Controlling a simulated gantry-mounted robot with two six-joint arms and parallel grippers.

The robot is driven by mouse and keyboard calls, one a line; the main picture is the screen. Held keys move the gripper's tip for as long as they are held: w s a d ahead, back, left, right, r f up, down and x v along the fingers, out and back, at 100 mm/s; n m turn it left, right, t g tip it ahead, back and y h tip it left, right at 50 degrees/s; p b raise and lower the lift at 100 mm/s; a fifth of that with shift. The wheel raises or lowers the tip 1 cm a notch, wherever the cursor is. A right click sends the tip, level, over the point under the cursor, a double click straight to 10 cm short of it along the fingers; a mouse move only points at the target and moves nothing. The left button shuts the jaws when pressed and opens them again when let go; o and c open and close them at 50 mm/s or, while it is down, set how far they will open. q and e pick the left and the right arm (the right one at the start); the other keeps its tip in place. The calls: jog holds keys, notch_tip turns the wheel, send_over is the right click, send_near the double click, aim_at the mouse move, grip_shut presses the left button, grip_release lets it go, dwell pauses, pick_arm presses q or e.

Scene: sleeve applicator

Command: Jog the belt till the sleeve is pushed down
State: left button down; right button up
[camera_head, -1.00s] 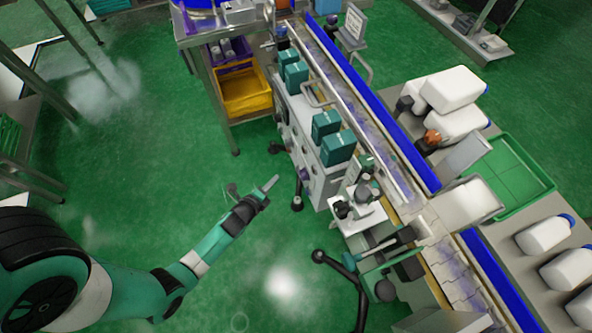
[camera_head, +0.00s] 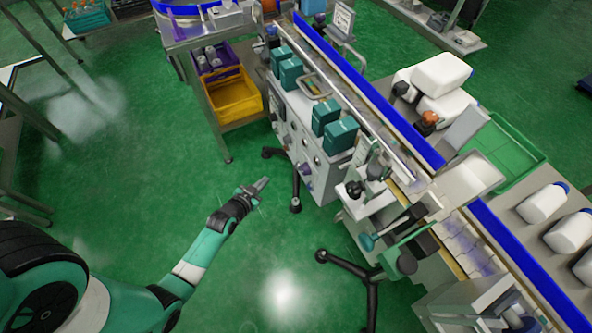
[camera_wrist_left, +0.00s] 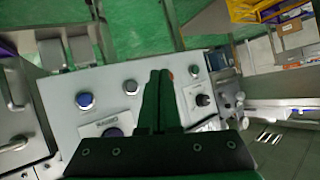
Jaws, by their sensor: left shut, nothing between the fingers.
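The conveyor belt (camera_head: 462,238) runs diagonally through the head view beside a long blue guard rail (camera_head: 370,95). I cannot make out the sleeve for certain in either view. My left gripper (camera_head: 263,184) is shut and empty, over the floor in front of the machine's control panel (camera_head: 305,152), apart from it. In the left wrist view its dark fingers (camera_wrist_left: 157,82) are together in front of the pale panel. That panel carries a blue button (camera_wrist_left: 84,100), a pale button (camera_wrist_left: 130,87), a black knob (camera_wrist_left: 203,100) and a dark purple button (camera_wrist_left: 112,133), partly hidden by the gripper.
Teal boxes (camera_head: 340,135) stand on the machine top. A yellow bin (camera_head: 235,97) sits on a shelf to its left. White bottles (camera_head: 441,76) and a green tray (camera_head: 505,150) lie beyond the belt. A black-footed stand (camera_head: 350,265) occupies the floor; green floor is clear left of it.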

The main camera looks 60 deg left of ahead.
aim_at(297, 167)
pick_arm(q)
jog(key=w+b, duration=0.5)
jog(key=w, duration=0.3)
jog(key=shift+w+d, duration=0.25)
jog(key=shift+w, duration=0.05)
jog(key=shift+w+f, duration=0.1)
dwell(1.9)
jog(key=shift+w, duration=0.3)
